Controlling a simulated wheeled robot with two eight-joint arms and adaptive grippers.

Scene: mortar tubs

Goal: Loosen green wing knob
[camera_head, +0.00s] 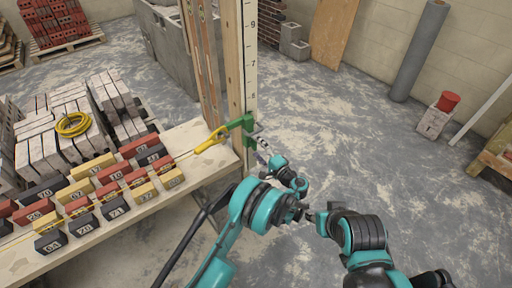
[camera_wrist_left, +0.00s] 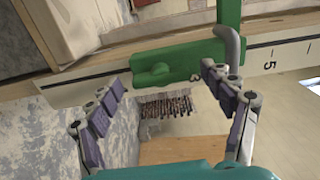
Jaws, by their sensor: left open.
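A green clamp (camera_head: 241,123) sits on the upright wooden post with the white numbered scale. In the left wrist view the clamp's green plate (camera_wrist_left: 195,62) lies across the scale, with the green wing knob (camera_wrist_left: 152,76) on its left part. A bent grey rod (camera_wrist_left: 232,45) stands at its right end. My left gripper (camera_head: 262,148) is just right of the clamp. In the wrist view my left gripper (camera_wrist_left: 165,82) is open, one finger on each side of the knob, with nothing visibly held. My right arm is folded at lower middle; its gripper is too unclear to read.
A wooden bench (camera_head: 200,150) at left holds several numbered blocks and a yellow tool (camera_head: 211,140) that reaches towards the clamp. A yellow cord coil (camera_head: 73,124) lies on stacked bricks. The floor (camera_head: 350,130) right of the post is open.

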